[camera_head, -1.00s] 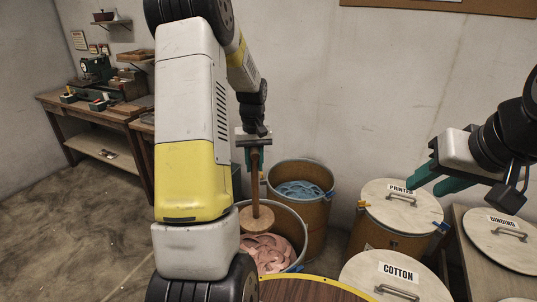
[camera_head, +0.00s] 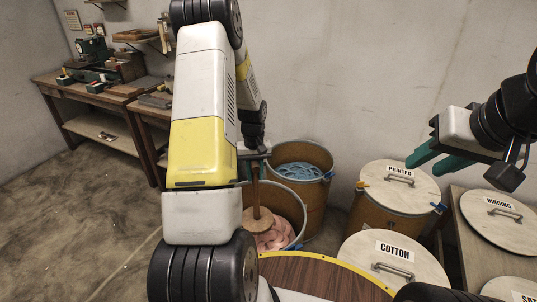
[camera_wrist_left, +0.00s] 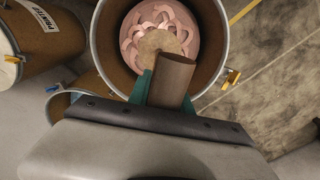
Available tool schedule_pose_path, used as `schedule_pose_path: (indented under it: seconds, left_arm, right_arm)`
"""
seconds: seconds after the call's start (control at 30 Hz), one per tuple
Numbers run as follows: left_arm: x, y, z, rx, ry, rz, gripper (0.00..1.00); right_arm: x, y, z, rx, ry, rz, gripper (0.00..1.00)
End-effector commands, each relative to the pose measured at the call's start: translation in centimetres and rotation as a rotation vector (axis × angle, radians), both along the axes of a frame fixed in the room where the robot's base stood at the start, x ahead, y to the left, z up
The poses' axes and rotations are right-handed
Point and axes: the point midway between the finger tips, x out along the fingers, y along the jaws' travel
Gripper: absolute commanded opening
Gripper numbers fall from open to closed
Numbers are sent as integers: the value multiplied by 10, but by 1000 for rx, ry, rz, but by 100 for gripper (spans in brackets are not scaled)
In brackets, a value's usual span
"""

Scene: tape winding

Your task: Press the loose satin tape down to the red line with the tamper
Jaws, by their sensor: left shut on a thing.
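My left gripper (camera_head: 252,156) is shut on the wooden handle of the tamper (camera_head: 257,219), above an open drum (camera_head: 298,208). The tamper stands roughly upright, with its round disc inside the drum, at or just above the loose pink satin tape (camera_head: 276,238). In the left wrist view, the disc (camera_wrist_left: 157,43) lies over the middle of the tape (camera_wrist_left: 187,22), and loops show around it. Whether the disc touches the tape is unclear. No red line is visible. My right gripper (camera_head: 424,164) is open and empty, high at the right.
Behind stands an open drum of blue tape (camera_head: 299,170). To the right are lidded drums marked PRINTED (camera_head: 405,182) and COTTON (camera_head: 408,252), and a BINDING lid (camera_head: 497,224). A brown, yellow-edged round surface (camera_head: 310,275) is in front. A workbench stands at the left.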

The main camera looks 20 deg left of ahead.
Motion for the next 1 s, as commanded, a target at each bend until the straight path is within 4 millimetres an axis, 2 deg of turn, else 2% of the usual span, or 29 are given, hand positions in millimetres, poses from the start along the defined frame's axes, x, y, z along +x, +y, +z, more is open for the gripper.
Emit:
schedule_pose_path:
  seconds: [0.6,0.8,1.0]
  left_arm:
    - [1,0,-78,0,-1,-1,0]
    - [1,0,-93,1,-2,0,0]
    - [1,0,-99,1,-2,0,0]
  right_arm:
    - [0,0,0,0,0,0,36]
    - [0,0,0,0,0,0,36]
    - [0,0,0,0,0,0,36]
